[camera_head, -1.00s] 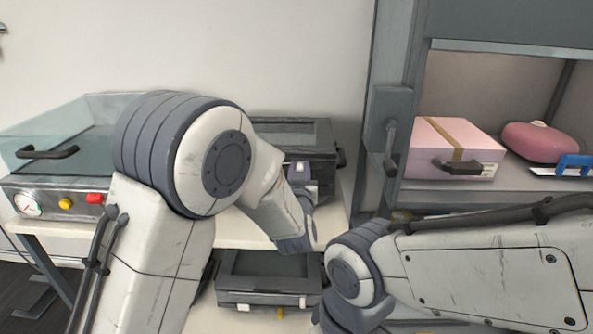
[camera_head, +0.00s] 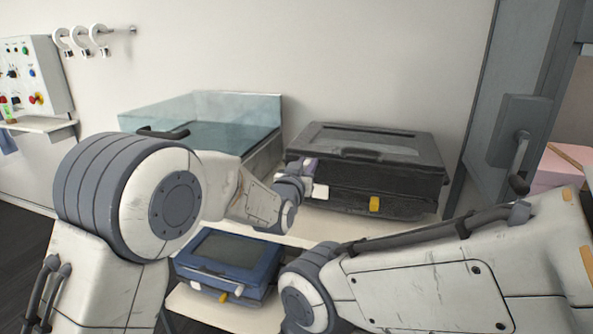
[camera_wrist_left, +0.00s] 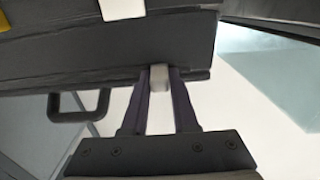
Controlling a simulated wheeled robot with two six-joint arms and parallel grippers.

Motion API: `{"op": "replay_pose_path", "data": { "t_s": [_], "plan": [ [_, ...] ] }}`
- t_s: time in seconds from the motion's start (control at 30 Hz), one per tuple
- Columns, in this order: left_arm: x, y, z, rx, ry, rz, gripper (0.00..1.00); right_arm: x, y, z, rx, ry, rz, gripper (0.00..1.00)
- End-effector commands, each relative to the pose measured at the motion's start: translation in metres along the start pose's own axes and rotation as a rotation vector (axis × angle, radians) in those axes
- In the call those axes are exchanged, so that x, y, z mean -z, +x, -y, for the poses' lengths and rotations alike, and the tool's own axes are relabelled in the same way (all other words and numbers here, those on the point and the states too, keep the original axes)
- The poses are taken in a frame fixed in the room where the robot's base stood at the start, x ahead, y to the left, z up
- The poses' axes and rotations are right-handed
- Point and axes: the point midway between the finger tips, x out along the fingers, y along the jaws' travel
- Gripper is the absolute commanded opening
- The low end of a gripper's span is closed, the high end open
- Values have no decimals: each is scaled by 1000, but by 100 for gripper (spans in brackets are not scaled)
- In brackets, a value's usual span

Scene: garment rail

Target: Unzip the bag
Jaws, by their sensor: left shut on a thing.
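The bag is a black suitcase-like case (camera_head: 415,182) lying flat on the white table. It has a dark handle, a white tag (camera_head: 320,191) and a yellow tag (camera_head: 374,204) on its front side. My left gripper (camera_head: 308,172) is at the bag's left front corner. In the left wrist view, its two fingers (camera_wrist_left: 160,78) are shut on a small whitish piece at the bag's edge (camera_wrist_left: 185,50), seemingly the zipper pull. The zip line itself is too dark to make out. My right arm shows at the lower right, but its gripper is out of view.
A glass-lidded box (camera_head: 205,125) stands left of the bag. A blue case (camera_head: 228,257) lies on the lower shelf. A control panel (camera_head: 30,75) and hooks are on the left wall.

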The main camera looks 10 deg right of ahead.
Motion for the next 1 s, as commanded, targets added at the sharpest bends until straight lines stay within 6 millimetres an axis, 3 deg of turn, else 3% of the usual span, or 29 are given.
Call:
{"op": "replay_pose_path", "data": {
  "t_s": [0.4, 0.43, 0.5, 0.83, 1.0],
  "plan": [
    [2, 2, 0, -5, -1, -4, 0, 0, 1, 0, 0, 0, 0, 50],
    [2, 2, 0, -4, -1, -4, 31, 0, 1, 0, 0, 0, 0, 50],
    [2, 2, 0, -4, -1, -4, 55, 0, 1, 0, 0, 0, 0, 50],
    [1, 1, -2, -7, 0, -2, 55, 0, 1, 0, 0, 0, 0, 50],
    [0, -15, -2, -8, 0, -2, 55, 0, 4, 0, 0, 0, 0, 50]
  ]
}}
